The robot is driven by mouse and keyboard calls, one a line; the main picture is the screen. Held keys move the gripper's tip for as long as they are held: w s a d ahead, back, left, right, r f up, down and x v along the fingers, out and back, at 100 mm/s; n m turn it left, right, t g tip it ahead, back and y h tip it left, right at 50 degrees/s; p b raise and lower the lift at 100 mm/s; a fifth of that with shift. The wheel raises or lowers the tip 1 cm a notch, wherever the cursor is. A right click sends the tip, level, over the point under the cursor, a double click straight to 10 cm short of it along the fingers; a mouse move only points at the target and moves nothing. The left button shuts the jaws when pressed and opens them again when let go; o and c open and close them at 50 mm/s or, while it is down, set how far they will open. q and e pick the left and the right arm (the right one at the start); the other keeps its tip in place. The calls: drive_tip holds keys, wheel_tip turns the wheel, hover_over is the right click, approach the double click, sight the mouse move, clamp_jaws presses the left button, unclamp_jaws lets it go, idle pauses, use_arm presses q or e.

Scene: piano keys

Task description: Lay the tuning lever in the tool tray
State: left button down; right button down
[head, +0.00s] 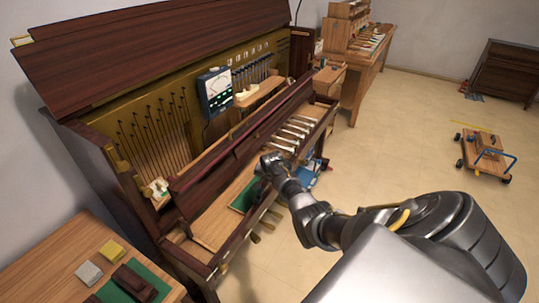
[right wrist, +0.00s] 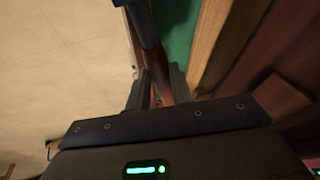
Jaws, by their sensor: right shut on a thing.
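My right gripper (head: 267,166) is over the piano's front edge in the head view. In the right wrist view its two fingers (right wrist: 157,88) are closed around a long, dark and reddish-brown tool, which looks like the tuning lever (right wrist: 147,28). Its dark end reaches away past the fingertips. A green-lined area (head: 243,196) with a wooden edge, probably the tool tray, lies on the key bed just left of the gripper. Its green surface also shows beside the lever in the wrist view (right wrist: 180,25). Whether the lever touches it, I cannot tell. My left gripper is out of view.
The open piano (head: 160,140) has white keys or levers (head: 290,135) beyond the gripper. A meter (head: 216,90) stands inside it. A blue object (head: 308,176) is right of the gripper. A side table (head: 60,262) is at lower left.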

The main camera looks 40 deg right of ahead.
drive_tip(key=shift+w+d+m+b, duration=0.25)
drive_tip(key=shift+d+m+b, duration=0.45)
drive_tip(key=shift+m, duration=0.5)
drive_tip(key=w+f+b, duration=0.1)
drive_tip(key=f+b, duration=0.1)
drive_tip(key=b, duration=0.1)
drive_tip(key=w+a+f+b, duration=0.1)
drive_tip(key=w+f+b, duration=0.1)
drive_tip(key=b, duration=0.2)
drive_tip(key=w+f+b, duration=0.1)
drive_tip(key=f+b, duration=0.1)
drive_tip(key=b, duration=0.2)
drive_tip(key=shift+w+a+f, duration=0.1)
drive_tip(key=shift+w+a, duration=0.05)
drive_tip(key=shift+w, duration=0.05)
drive_tip(key=shift+f+b, duration=0.9)
drive_tip(key=shift+f, duration=0.1)
drive_tip(key=c, duration=1.5)
unclamp_jaws()
drive_tip(key=o, duration=0.4)
drive_tip(key=shift+f+g, duration=0.15)
drive_tip(key=shift+g, duration=0.15)
drive_tip(key=shift+c, duration=0.2)
